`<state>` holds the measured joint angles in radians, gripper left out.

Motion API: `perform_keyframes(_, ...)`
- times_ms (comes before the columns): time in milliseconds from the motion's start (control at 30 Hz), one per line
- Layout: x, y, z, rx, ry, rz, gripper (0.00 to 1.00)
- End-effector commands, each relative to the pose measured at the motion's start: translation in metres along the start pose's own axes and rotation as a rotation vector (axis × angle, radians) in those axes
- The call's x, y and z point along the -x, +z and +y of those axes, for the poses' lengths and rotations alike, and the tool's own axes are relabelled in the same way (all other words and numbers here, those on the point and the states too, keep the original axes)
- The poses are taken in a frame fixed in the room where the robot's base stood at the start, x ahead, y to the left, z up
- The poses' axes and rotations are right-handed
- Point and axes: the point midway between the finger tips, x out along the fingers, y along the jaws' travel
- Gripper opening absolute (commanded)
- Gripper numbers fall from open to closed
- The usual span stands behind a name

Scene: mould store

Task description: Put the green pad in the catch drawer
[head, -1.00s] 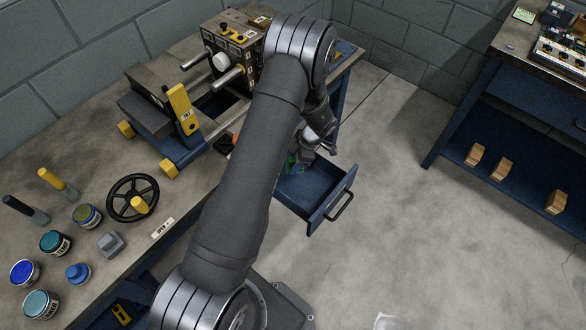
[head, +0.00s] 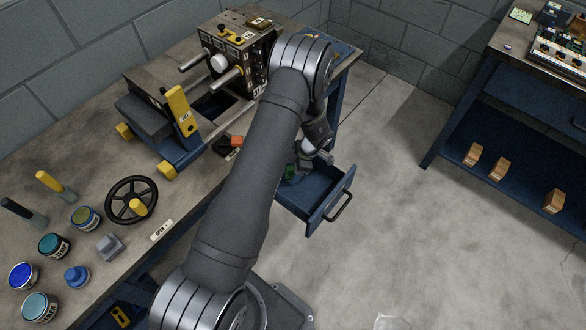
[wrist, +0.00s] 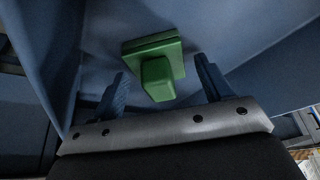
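The green pad (wrist: 152,49), a flat square with a block-shaped grip, is inside the open blue catch drawer (wrist: 240,28) in the wrist view. The pad (head: 290,172) also shows at the left of the drawer (head: 336,205) in the head view, partly hidden by my arm. My gripper (wrist: 162,88) is open. Its two fingers stand apart on either side of the pad's grip, with visible gaps, and do not touch it. In the head view my gripper (head: 304,163) is over the drawer's inner end, its fingertips hard to make out.
A handwheel (head: 132,199) and several tins stand at the left. The drawer's front and handle (head: 341,208) stick out over clear floor. A second bench (head: 505,65) is at the right.

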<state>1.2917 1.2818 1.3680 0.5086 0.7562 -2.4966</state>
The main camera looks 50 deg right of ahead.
Motion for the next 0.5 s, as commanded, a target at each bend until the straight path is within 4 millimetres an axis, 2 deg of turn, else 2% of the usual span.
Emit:
perform_keyframes(333, 0.004, -0.001, 0.000, 0.001, 0.000, 0.000, 0.72)
perform_keyframes(500, 0.028, -0.001, 0.001, 0.000, 0.004, -0.002, 0.72)
